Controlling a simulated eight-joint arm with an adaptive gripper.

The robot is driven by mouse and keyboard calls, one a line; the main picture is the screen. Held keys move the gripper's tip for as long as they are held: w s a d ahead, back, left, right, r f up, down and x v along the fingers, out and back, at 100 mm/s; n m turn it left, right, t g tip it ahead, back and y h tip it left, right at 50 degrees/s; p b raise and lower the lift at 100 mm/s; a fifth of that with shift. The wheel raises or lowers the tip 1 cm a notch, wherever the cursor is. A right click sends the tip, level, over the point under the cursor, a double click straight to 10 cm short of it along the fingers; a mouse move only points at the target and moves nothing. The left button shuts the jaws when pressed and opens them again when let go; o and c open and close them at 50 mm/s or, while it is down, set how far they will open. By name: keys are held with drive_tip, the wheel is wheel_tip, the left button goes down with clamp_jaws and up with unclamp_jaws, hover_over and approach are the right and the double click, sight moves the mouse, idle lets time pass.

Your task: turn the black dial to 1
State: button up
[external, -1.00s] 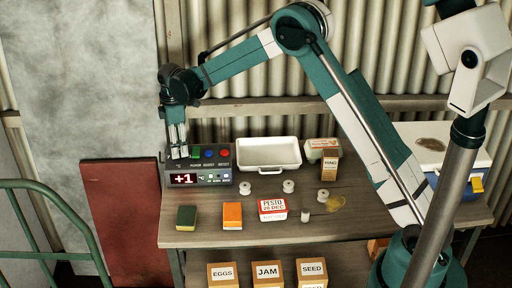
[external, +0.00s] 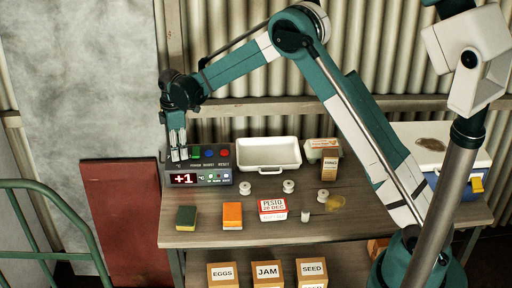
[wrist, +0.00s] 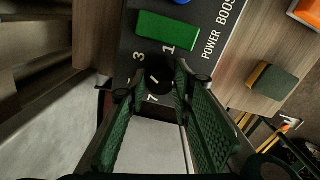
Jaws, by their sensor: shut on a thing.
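The black dial (wrist: 161,72) sits on the dark face of the control box, with a short white line on it and the white numbers 3, 1 and 7 around it. My gripper (wrist: 155,82) is shut on the dial, one green-padded finger on each side. The fingers hide part of the dial and its scale, so I cannot tell exactly which number the line points at. In the external view, my gripper (external: 179,154) reaches down to the left end of the control box (external: 211,166), hiding the dial. The box's display (external: 183,178) reads +1.
Beside the dial are a green button (wrist: 169,31), a blue button (external: 209,154) and a red button (external: 223,154). A white tray (external: 267,168) stands right of the box.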

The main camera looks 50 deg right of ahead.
drive_tip(key=shift+m, duration=0.4)
drive_tip(key=m+b, duration=0.2)
drive_tip(key=m, duration=0.2)
drive_tip(key=shift+f, duration=0.1)
drive_tip(key=m+b, duration=0.2)
drive_tip(key=m, duration=0.3)
drive_tip(key=shift+m, duration=0.3)
drive_tip(key=o, duration=0.9)
drive_tip(key=shift+r, duration=0.25)
wheel_tip(320, 180, up, 12)
drive_tip(key=shift+f, duration=0.15)
